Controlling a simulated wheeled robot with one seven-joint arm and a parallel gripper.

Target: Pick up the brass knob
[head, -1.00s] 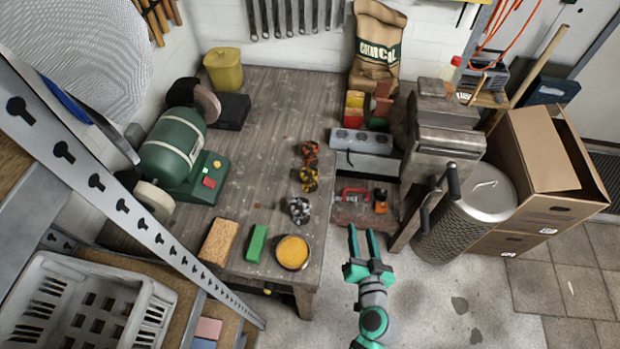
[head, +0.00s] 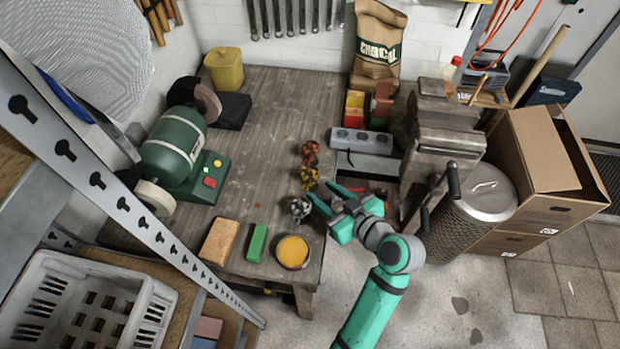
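Three knob-like objects stand in a row near the right edge of the wooden workbench. The yellow-gold one in the middle (head: 309,177) looks most like the brass knob. A reddish-orange knob (head: 310,152) stands behind it, and a black-and-silver knob (head: 299,208) stands in front. My gripper (head: 319,190) is open and empty, its fingers pointing up and left. Its fingertips show just right of the yellow-gold and silver knobs, and I cannot tell whether they touch either or hover above.
A yellow-topped round tin (head: 292,251), a green block (head: 257,243) and a tan block (head: 219,241) lie along the front edge. A green bench grinder (head: 173,148) stands left. A vise (head: 445,135) stands right. The bench's middle is clear.

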